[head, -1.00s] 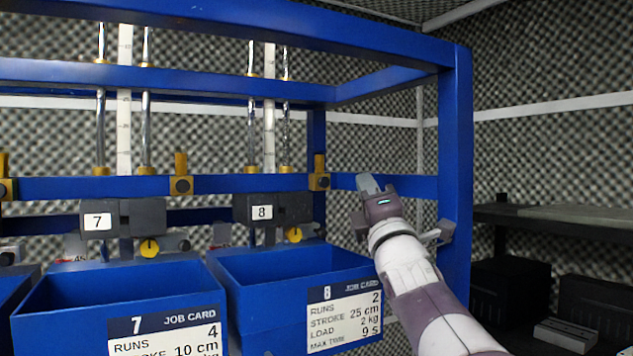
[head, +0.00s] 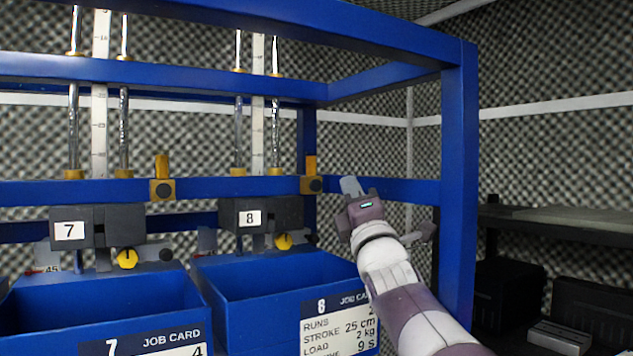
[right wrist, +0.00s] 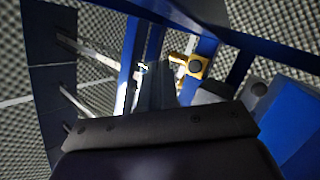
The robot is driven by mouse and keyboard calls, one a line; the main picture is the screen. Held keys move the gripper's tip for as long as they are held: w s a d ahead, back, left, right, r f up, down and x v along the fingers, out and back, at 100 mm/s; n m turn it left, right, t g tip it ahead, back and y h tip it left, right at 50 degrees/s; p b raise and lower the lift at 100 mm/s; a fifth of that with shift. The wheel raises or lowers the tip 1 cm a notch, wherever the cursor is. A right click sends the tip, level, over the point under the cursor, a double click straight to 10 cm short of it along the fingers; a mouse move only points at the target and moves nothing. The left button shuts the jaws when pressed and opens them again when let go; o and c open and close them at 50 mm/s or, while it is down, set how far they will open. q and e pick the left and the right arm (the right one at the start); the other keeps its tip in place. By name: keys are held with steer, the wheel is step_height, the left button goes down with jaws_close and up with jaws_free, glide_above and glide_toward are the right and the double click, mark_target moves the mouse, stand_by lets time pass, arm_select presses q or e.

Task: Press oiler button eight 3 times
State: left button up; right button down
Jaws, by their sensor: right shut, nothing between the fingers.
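The oiler to the right of station eight is a brass block (head: 308,184) with an upright brass top, on the blue crossbar. Its dark round button (head: 316,184) faces outward. The block (right wrist: 201,62) and its button (right wrist: 195,67) also show in the right wrist view. Station eight has a dark housing (head: 284,211) with a white "8" label (head: 250,219). My right gripper (head: 352,187) is shut and empty, just right of the oiler with a visible gap. Its fingers (right wrist: 155,88) point left of the block in the right wrist view. My left gripper is out of view.
A blue bin (head: 230,285) with job card 8 (head: 340,325) stands below the station. Bin 7 (head: 100,310) and another brass oiler (head: 162,189) are to the left. A blue post (head: 459,190) stands right of my gripper. A dark shelf (head: 560,228) is farther right.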

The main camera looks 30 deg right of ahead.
mark_target(316, 186)
steer(key=w+p, duration=0.2)
steer(key=w, duration=0.5)
steer(key=shift+w+a+f+p, duration=0.15)
steer(key=shift+w+p, duration=0.1)
steer(key=shift+p, duration=0.1)
steer(key=shift+w, duration=0.1)
stand_by(1.5)
steer(key=shift+w, duration=0.45)
